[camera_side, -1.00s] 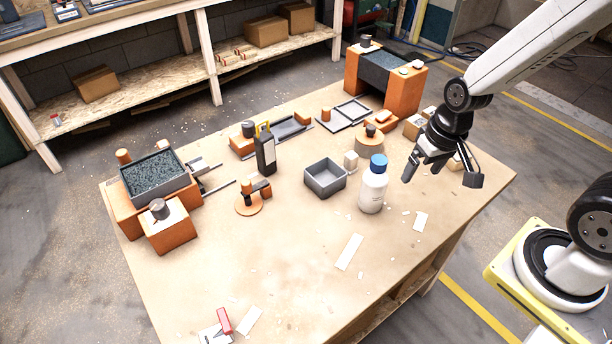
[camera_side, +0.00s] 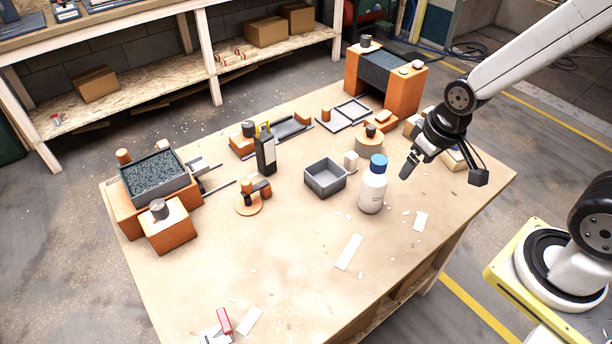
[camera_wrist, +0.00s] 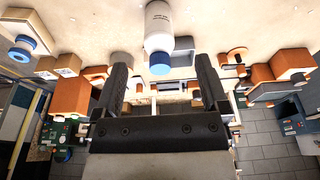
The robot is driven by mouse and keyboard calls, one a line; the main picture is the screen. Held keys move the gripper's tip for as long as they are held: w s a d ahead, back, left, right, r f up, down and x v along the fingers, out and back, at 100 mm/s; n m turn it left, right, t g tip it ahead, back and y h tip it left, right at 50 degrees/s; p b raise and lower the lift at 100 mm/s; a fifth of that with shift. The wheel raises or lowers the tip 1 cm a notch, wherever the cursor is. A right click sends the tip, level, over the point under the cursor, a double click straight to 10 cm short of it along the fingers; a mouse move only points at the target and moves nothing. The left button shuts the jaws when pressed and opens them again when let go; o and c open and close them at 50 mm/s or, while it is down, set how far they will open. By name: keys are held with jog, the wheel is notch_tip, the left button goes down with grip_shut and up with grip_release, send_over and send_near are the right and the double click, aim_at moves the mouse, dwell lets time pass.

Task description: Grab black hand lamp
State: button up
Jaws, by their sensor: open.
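The black hand lamp (camera_side: 266,155) stands upright on the table in the side view, with a yellow hook at its top. I cannot make it out in the wrist view. My gripper (camera_side: 408,167) hangs above the right part of the table, well to the right of the lamp, with the white bottle between them in the picture. In the wrist view my gripper (camera_wrist: 163,65) has its two dark fingers wide apart, with nothing held between them.
The white bottle (camera_side: 372,190) with a blue cap stands close to my gripper; it also shows in the wrist view (camera_wrist: 158,28). A grey open box (camera_side: 325,188) and an orange disc stand (camera_side: 249,206) are near the lamp. The table's front middle is mostly clear.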

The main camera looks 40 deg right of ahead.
jog(key=shift+o, duration=0.4)
jog(key=n+t+y, duration=0.1)
jog(key=t, duration=0.9)
send_near(265, 135)
jog(key=x, duration=0.3)
jog(key=shift+w+f+t, duration=0.5)
jog(key=shift+w+f, duration=0.05)
jog(key=shift+x, duration=1.3)
